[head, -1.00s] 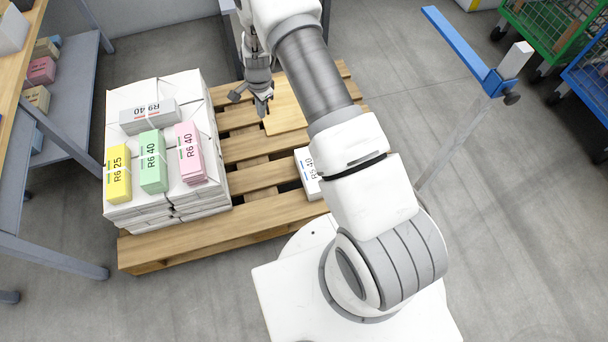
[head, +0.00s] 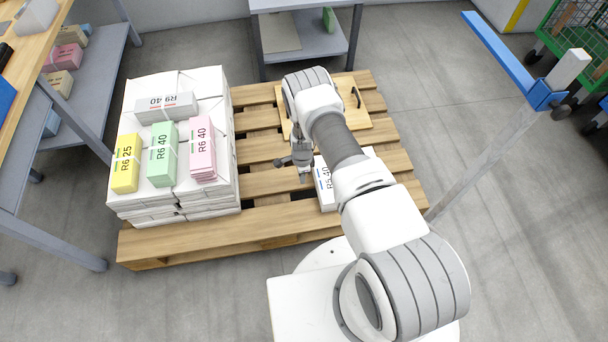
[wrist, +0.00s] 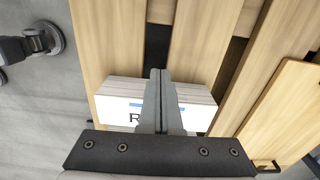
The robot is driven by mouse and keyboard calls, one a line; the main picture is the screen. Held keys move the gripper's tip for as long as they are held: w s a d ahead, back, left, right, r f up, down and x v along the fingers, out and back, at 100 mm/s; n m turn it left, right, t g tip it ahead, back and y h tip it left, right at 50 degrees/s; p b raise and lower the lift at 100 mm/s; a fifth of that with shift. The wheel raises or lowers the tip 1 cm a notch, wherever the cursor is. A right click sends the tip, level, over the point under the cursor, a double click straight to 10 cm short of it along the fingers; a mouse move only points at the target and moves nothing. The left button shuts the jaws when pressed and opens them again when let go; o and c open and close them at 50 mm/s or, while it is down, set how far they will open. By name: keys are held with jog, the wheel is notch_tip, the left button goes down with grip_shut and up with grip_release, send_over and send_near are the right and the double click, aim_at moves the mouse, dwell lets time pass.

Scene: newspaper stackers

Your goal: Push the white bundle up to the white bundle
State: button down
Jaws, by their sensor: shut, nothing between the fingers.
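A white bundle (head: 325,185) with a blue mark and a label that seems to read R5 40 lies on the pallet, partly hidden by my arm in the head view. In the wrist view this bundle (wrist: 112,110) lies under my fingers, which cover part of its label. My gripper (head: 304,176) is shut and empty, at the bundle's left end in the head view. Its fingertips (wrist: 158,74) overlap the bundle in the wrist view; I cannot tell whether they touch it. A large stack of white bundles (head: 190,84) stands at the pallet's left.
On the stack lie a pale grey-white bundle (head: 166,107), a yellow one (head: 125,163), a green one (head: 162,155) and a pink one (head: 202,148). A wooden board with a handle (head: 378,122) lies behind my arm. Pallet slats (head: 262,185) between stack and bundle are bare.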

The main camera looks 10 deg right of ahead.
notch_tip(320, 180, down, 4)
jog(key=shift+f+b, duration=0.25)
jog(key=shift+b, duration=0.5)
jog(key=d, duration=0.3)
jog(key=shift+w+f+b, duration=0.1)
jog(key=shift+f+b, duration=0.05)
jog(key=shift+b, duration=0.15)
jog(key=shift+d, duration=0.5)
jog(key=shift+d, duration=0.1)
